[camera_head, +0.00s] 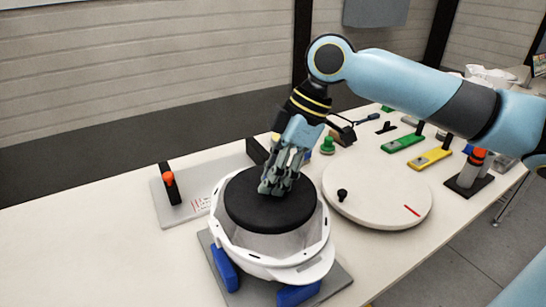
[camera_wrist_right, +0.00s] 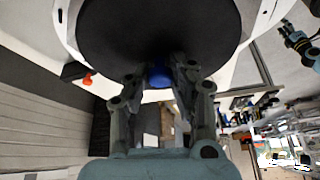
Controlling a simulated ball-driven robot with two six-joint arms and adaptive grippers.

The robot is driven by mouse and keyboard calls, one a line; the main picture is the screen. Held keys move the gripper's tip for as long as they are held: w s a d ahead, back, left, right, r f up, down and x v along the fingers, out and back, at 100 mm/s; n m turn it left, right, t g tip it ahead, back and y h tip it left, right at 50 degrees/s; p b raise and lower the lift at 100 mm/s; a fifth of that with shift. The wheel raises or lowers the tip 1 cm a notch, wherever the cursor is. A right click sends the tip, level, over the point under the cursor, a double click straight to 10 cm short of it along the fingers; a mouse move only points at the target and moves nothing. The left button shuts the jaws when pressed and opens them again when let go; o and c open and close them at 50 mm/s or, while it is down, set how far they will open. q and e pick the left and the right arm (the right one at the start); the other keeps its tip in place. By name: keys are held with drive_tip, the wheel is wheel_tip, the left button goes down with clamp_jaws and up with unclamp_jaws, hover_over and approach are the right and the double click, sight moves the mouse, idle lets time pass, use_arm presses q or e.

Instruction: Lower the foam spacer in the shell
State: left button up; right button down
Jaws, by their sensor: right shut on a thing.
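The foam spacer is a thick black disc (camera_head: 250,208) at the mouth of the upturned white helmet shell (camera_head: 300,258). Its dark face (camera_wrist_right: 160,28) fills the top middle of the right wrist view. My right gripper (camera_head: 271,188) comes down from above and is shut on the spacer, near its middle. In the right wrist view the fingers (camera_wrist_right: 158,78) close around a small blue piece at the disc. The spacer's underside and the shell's floor are hidden. I cannot tell whether the spacer touches the shell's bottom.
The shell sits between blue blocks (camera_head: 297,294) on a grey plate (camera_head: 340,280). A white round disc (camera_head: 380,195) with a black knob lies to the right. A grey board (camera_head: 160,205) with an orange-tipped black piece lies to the left. The table's left front is clear.

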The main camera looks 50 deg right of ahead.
sight(290, 187)
wheel_tip(290, 187, down, 7)
drive_tip(key=b, duration=0.4)
idle(0.7)
drive_tip(key=shift+s+f, duration=0.2)
drive_tip(key=shift+f, duration=0.05)
drive_tip(key=c, duration=1.1)
unclamp_jaws()
drive_tip(key=shift+w+d, duration=0.1)
drive_tip(key=shift+r, duration=0.15)
drive_tip(key=v, duration=0.5)
drive_tip(key=shift+d+r, duration=0.2)
drive_tip(key=shift+r, duration=0.05)
drive_tip(key=shift+d+r, duration=0.2)
drive_tip(key=shift+r, duration=0.65)
